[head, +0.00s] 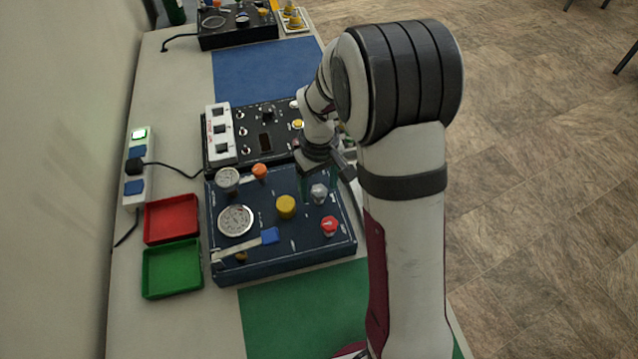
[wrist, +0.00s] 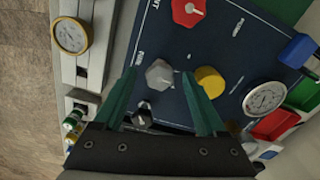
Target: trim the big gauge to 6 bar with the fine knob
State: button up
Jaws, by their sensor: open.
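The big gauge (head: 235,220) is a white round dial on the dark blue panel; a dial also shows at the right of the wrist view (wrist: 265,98). Its reading is too small to tell. The panel carries a grey knob (head: 319,193), a yellow knob (head: 286,207) and a red knob (head: 330,225). I cannot tell from the lettering which is the fine knob. My gripper (wrist: 158,75) is open, its green fingers on either side of the grey knob in the wrist view. The yellow knob (wrist: 209,81) lies just right of the right fingertip. Contact cannot be told.
A smaller gauge (head: 227,178), an orange knob (head: 259,171) and a blue-handled lever (head: 270,236) share the panel. A black switch panel (head: 255,135) stands behind. Red (head: 171,218) and green (head: 172,268) trays lie left. The green mat (head: 300,318) in front is clear.

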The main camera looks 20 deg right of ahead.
grip_shut()
jog(key=shift+m, duration=0.3)
jog(key=m, duration=0.3)
jog(key=shift+m, duration=2.5)
grip_release()
